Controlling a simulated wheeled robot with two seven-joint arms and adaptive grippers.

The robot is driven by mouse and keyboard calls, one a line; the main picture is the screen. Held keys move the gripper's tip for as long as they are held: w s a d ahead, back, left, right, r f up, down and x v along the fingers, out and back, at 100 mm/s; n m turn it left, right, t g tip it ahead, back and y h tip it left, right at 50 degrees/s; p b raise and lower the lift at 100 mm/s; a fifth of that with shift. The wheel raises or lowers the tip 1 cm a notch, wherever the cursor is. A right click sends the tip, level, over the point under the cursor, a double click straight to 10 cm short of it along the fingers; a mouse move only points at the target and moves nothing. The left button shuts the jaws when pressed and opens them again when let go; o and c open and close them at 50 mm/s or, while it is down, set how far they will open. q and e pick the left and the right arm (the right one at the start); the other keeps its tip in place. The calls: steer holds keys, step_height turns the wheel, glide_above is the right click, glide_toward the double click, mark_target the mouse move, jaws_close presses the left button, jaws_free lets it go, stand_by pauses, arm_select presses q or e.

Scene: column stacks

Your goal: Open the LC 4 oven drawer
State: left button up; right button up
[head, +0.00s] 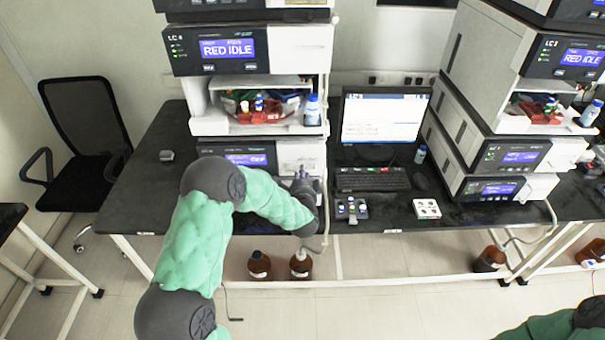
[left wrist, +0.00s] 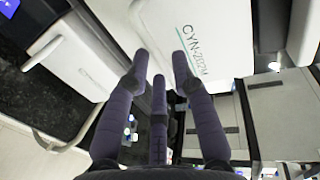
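The LC 4 stack (head: 250,95) stands on the black bench left of the monitor. Its lowest module (head: 235,152) has a dark front with a lit blue display and a white panel (head: 299,154) on the right. My left gripper (head: 304,182) is in front of that white panel, low and to its right. In the left wrist view my left gripper (left wrist: 160,72) has its fingers spread, with nothing between them. A white panel with lettering (left wrist: 205,35) lies just beyond the fingertips; contact cannot be told. My forearm hides part of the lowest module. My right gripper is out of view.
A keyboard (head: 372,179), a monitor (head: 384,120) and a small vial rack (head: 350,209) are right of the gripper. Brown bottles (head: 259,265) stand on the floor below. Another stack (head: 490,150) stands further right. A chair (head: 84,140) is at left.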

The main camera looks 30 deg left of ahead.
arm_select(q)
steer(key=shift+x, duration=1.05)
jaws_close()
steer(key=shift+d+f, duration=0.1)
